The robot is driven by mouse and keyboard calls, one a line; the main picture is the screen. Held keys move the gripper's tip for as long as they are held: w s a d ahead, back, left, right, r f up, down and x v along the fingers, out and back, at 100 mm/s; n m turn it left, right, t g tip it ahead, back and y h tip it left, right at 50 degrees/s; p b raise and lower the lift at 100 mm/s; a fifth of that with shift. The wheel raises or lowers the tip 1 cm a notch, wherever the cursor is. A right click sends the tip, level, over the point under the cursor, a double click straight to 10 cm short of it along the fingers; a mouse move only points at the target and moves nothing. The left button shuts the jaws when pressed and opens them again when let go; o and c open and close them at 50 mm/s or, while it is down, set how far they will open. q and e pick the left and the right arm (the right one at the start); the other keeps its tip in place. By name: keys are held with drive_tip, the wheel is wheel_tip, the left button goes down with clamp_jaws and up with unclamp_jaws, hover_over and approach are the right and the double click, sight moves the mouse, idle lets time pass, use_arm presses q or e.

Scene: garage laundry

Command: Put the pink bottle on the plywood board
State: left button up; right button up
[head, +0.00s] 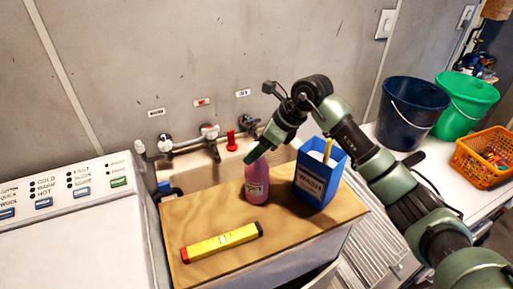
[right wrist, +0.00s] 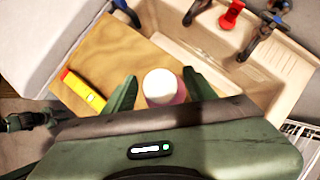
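The pink bottle (head: 257,186) stands upright on the plywood board (head: 205,214), close to the board's back edge. My right gripper (head: 253,156) is at the top of the bottle, coming down from the upper right. In the right wrist view the bottle's white cap (right wrist: 160,84) lies between the two fingers of the gripper (right wrist: 160,78), with a gap on each side. The fingers look open and not closed on it. The board also shows in the right wrist view (right wrist: 125,55). My left gripper does not show in the head view.
A blue wash box (head: 318,182) stands on the board just right of the bottle. A yellow level (head: 222,242) lies at the front left. Behind are the sink (head: 200,172) and taps (head: 208,131). Buckets (head: 411,107) and an orange basket (head: 484,158) stand at right.

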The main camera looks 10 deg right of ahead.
drive_tip(key=shift+d+r, duration=0.1)
drive_tip(key=shift+r, duration=0.1)
drive_tip(key=b+v, duration=0.3)
drive_tip(key=v, duration=0.8)
drive_tip(key=shift+s+r, duration=0.15)
drive_tip(key=shift+r, duration=0.15)
